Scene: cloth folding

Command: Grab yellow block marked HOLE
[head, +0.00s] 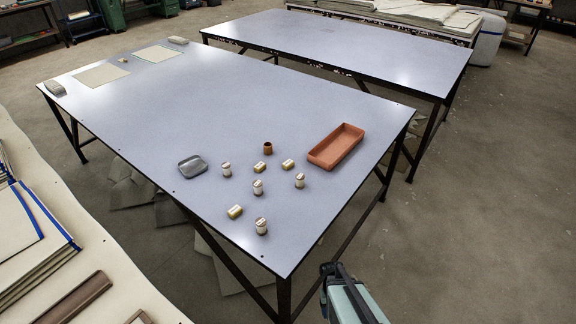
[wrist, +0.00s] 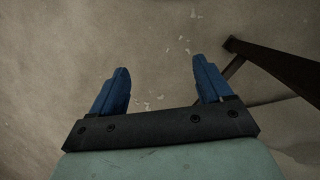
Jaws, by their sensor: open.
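Three small yellow-sided blocks with pale tops lie on the grey-blue table: one near the front (head: 235,212), one in the middle (head: 260,167) and one to its right (head: 288,165). Any marking on them is too small to read, so I cannot tell which says HOLE. My gripper (wrist: 160,78) has its two blue fingers spread apart in the wrist view, with only floor between them. In the head view my arm's end shows at the bottom, off the table's near right corner, well apart from the blocks.
Several white-topped round pieces (head: 258,188) stand among the blocks. A small brown cup (head: 268,148), a terracotta tray (head: 320,161) and a grey dish (head: 192,166) are near. The table's edge (head: 345,210) lies between my gripper and them. A dark table leg (wrist: 275,65) shows in the wrist view.

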